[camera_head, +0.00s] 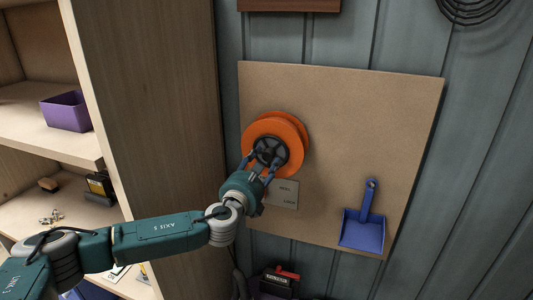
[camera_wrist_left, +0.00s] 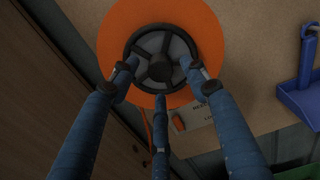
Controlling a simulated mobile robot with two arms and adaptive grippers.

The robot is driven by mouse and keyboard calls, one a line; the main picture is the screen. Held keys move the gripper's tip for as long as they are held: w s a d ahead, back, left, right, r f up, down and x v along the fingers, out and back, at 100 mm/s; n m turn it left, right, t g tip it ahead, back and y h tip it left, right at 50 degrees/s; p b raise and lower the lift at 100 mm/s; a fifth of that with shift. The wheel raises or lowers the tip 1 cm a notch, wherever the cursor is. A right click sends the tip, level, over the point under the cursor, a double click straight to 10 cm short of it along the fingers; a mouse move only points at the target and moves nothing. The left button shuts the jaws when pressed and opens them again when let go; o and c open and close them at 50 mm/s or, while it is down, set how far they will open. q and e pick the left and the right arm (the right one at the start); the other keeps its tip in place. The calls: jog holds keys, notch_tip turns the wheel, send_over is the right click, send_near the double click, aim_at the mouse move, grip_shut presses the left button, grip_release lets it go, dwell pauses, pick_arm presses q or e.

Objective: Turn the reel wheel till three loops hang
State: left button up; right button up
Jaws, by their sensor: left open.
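The orange reel (camera_head: 290,128) is mounted on a tan board, with a black spoked wheel (camera_head: 270,150) at its centre. My left gripper (camera_head: 258,166) is at the wheel, its fingers spread and open. In the left wrist view, the fingers of my left gripper (camera_wrist_left: 160,85) stand around the lower half of the wheel (camera_wrist_left: 160,68), in front of the orange disc (camera_wrist_left: 205,30). Whether they touch the rim, I cannot tell. A thin orange strand (camera_wrist_left: 147,125) shows below the disc; I cannot make out hanging loops. My right gripper is out of view.
A blue dustpan (camera_head: 364,228) hangs at the board's lower right. A wooden shelf unit (camera_head: 150,90) with a purple bin (camera_head: 66,112) stands close on the left.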

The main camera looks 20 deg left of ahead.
aim_at(267, 157)
pick_arm(q)
jog(key=shift+w+d+p, duration=0.1)
jog(key=shift+w+p, duration=0.2)
jog(key=shift+w, duration=1.25)
jog(key=c, duration=1.2)
jog(key=shift+o, duration=0.2)
